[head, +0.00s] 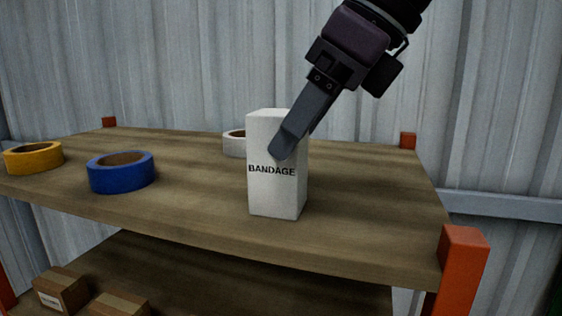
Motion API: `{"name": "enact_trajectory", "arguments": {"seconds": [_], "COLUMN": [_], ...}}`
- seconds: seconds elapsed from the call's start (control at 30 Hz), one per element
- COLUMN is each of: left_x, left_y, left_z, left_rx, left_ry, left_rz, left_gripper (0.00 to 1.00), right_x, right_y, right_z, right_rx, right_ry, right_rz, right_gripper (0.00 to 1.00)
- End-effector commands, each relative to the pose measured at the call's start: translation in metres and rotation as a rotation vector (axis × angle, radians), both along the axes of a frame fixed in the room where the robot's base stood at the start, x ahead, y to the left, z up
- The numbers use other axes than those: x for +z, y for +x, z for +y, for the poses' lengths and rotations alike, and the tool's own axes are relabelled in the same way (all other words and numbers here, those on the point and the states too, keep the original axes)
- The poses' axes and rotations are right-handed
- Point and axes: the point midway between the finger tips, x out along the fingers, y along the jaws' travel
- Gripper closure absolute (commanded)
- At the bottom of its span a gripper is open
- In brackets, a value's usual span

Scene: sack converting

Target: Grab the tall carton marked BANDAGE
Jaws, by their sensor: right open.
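The tall white carton marked BANDAGE (274,190) stands upright on the top wooden shelf, near its front edge. My right gripper (290,150) comes down from the upper right, tilted, with one finger in front of the carton's upper part. The other finger is mostly hidden behind the near one and the carton. The jaws are open. I cannot tell whether a finger touches the carton. My left gripper does not show.
On the top shelf (190,212) lie a blue tape roll (121,178), a yellow tape roll (33,161) and a white roll (233,146) partly behind the carton. Orange posts (462,262) stand at the corners. Small brown boxes (60,290) sit on the lower shelf.

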Motion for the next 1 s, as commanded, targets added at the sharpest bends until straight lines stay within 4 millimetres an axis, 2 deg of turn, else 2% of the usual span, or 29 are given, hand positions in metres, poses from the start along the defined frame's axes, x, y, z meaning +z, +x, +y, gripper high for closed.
{"name": "enact_trajectory", "arguments": {"seconds": [0.1, 0.3, 0.63, 1.0], "left_x": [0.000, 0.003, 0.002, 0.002], "left_y": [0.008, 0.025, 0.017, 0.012], "left_z": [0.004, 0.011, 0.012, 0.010], "left_rx": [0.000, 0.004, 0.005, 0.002], "left_ry": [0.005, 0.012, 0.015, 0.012], "left_rz": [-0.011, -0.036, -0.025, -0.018], "left_gripper": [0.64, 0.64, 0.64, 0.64], "right_x": [-0.016, -0.033, -0.035, -0.035], "right_y": [-0.001, 0.002, 0.002, 0.002], "right_z": [0.010, 0.021, 0.023, 0.023], "right_rx": [0.004, 0.002, -0.001, -0.001], "right_ry": [-0.001, 0.000, 0.001, 0.001], "right_rz": [0.005, 0.003, -0.001, 0.000], "right_gripper": [0.25, 0.25, 0.26, 0.73]}}
